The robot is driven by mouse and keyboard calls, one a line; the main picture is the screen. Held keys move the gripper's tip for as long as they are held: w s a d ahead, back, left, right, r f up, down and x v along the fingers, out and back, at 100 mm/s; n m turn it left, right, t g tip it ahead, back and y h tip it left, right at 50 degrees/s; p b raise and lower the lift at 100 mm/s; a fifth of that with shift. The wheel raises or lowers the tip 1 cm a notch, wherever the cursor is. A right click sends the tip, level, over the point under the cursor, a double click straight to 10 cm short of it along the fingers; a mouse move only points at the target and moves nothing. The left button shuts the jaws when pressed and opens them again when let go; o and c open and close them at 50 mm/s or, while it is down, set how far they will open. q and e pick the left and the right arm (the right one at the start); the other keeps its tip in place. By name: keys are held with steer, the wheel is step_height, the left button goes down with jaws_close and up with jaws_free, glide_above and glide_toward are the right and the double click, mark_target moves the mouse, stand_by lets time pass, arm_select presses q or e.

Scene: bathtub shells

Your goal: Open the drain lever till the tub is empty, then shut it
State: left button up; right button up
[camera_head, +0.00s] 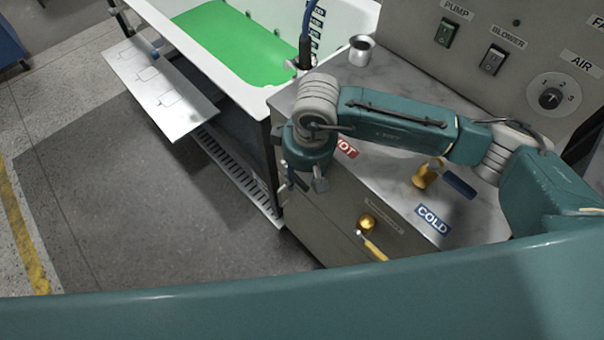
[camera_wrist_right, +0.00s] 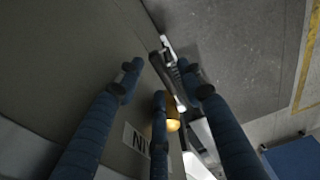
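The tub (camera_head: 283,93) stands at the top with bright green liquid (camera_head: 228,42) in it. On the grey cabinet front is a brass knob (camera_head: 367,222) with a yellow-handled lever (camera_head: 373,247) just below it, beside a small label plate. My right gripper (camera_head: 305,183) is left of them, apart, at the cabinet's left edge. In the right wrist view its blue-padded fingers (camera_wrist_right: 160,88) are spread and empty. Brass (camera_wrist_right: 173,118) shows partly behind one finger, next to a plate ending in "IN" (camera_wrist_right: 137,138). My left gripper is not in view.
A metal cup (camera_head: 361,50) and a brass tap part (camera_head: 428,172) with HOT and COLD labels are on the cabinet top. A control panel (camera_head: 500,35) stands behind. A white shelf (camera_head: 185,115) and slotted grate (camera_head: 240,175) lie left. Open floor fills the left.

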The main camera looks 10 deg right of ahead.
step_height(320, 180, up, 12)
steer(key=s, duration=0.1)
steer(key=shift+s+d, duration=0.15)
steer(key=shift+d, duration=0.3)
steer(key=shift+f, duration=0.1)
